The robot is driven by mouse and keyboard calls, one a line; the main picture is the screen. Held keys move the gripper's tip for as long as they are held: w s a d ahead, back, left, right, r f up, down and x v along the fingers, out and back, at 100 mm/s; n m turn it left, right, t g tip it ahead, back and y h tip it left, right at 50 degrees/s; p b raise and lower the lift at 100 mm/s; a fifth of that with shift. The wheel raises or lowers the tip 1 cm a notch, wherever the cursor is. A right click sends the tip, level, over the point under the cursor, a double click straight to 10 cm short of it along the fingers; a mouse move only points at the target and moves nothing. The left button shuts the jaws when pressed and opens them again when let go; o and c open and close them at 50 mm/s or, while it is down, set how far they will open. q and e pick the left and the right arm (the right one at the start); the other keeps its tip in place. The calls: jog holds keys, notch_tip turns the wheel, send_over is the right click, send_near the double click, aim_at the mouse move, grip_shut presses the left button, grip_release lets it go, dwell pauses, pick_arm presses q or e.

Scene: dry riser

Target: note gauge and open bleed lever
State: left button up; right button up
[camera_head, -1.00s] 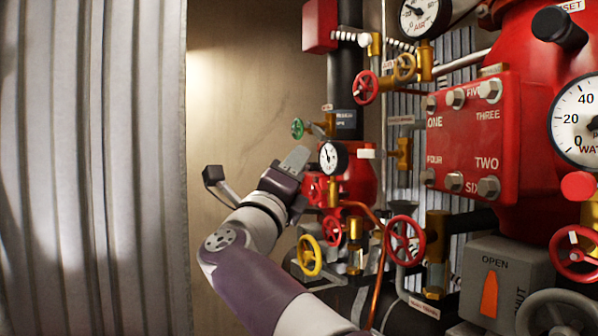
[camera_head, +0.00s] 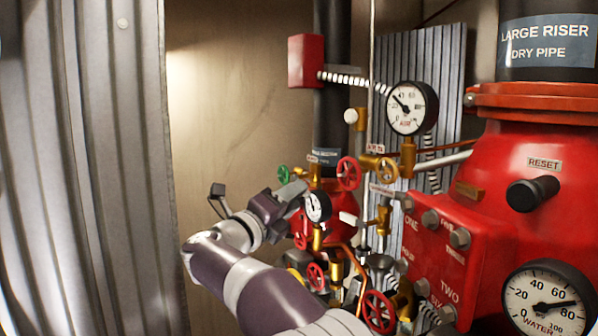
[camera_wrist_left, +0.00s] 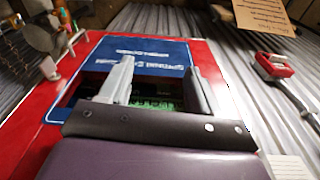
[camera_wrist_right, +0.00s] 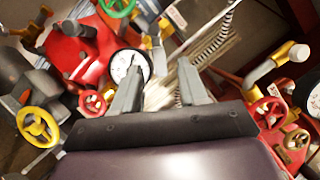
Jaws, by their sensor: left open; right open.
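Three round white gauges show in the head view: an air gauge (camera_head: 412,108) with its needle to the upper left, a water gauge (camera_head: 548,303) with its needle to the right near 80, and a small gauge (camera_head: 317,206) on the small riser. My right gripper (camera_head: 297,188) is close to the small gauge. In the right wrist view its open, empty fingers (camera_wrist_right: 158,68) point toward the pipework, and the small gauge (camera_wrist_right: 130,65) shows by the left finger. My left gripper (camera_wrist_left: 160,66) is open over a red box with a blue label (camera_wrist_left: 150,52). I cannot identify the bleed lever.
A red handwheel (camera_head: 349,173), a green handwheel (camera_head: 283,173) and brass valves crowd the small riser. The large red riser valve (camera_head: 500,140) with a black reset knob (camera_head: 532,194) stands at right. Corrugated metal (camera_head: 85,170) fills the left side.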

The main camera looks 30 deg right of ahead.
pick_arm(q)
jog(key=shift+r+p, duration=0.4)
jog(key=shift+r, duration=0.55)
pick_arm(e)
jog(key=x, duration=0.2)
jog(key=shift+w+d, duration=0.15)
jog(key=shift+d, duration=0.15)
